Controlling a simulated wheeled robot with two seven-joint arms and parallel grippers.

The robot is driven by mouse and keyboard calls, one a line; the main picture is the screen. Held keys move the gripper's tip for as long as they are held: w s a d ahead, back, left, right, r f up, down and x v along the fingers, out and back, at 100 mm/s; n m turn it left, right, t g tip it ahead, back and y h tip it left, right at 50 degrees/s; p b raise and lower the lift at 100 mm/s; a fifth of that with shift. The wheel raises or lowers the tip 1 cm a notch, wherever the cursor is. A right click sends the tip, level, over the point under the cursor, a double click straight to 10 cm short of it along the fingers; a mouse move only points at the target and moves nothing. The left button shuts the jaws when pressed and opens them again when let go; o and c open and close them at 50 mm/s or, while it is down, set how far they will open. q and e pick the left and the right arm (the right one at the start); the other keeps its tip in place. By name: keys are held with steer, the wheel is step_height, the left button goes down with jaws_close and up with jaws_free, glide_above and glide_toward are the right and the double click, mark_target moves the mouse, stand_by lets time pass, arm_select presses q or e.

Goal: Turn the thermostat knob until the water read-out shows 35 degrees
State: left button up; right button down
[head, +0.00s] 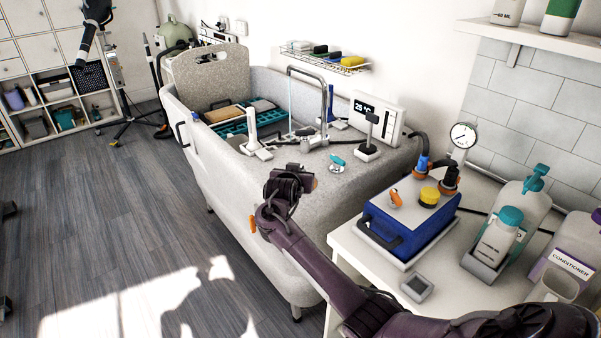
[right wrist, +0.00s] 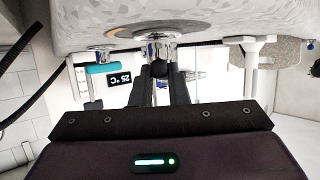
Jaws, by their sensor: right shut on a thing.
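The thermostat knob (right wrist: 160,68) is a small dark knob on a chrome base at the tub's rim in the right wrist view. My right gripper (right wrist: 160,84) is shut on it, one finger on each side. In the head view my right gripper (head: 306,181) is over the tub's near rim and hides the knob. The water read-out (head: 364,108) is a black display on a white box behind the tub. It also shows in the right wrist view (right wrist: 119,79), upside-down camera, and reads 25 °C.
A teal lever (head: 338,160) on a chrome base stands just right of my right gripper. The grey tub (head: 225,170) holds a chrome tap (head: 328,95) and a teal tray (head: 232,128). A blue box (head: 400,228) and bottles (head: 500,235) stand on the right-hand table.

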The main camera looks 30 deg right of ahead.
steer(key=shift+w+a+m+g+h, duration=0.25)
steer(key=shift+m+g+h, duration=0.15)
steer(key=shift+m+g, duration=0.1)
steer(key=m+g+h+b, duration=0.1)
steer(key=b, duration=0.1)
steer(key=m+g+b, duration=0.1)
steer(key=b, duration=0.1)
steer(key=shift+w+f+m+g+h+b, duration=0.2)
steer(key=shift+m+g+h+b, duration=0.2)
steer(key=shift+r+m+g+h+b, duration=0.25)
steer(key=shift+m+g+b, duration=0.35)
steer(key=shift+b, duration=0.45)
steer(key=c, duration=1.4)
jaws_free()
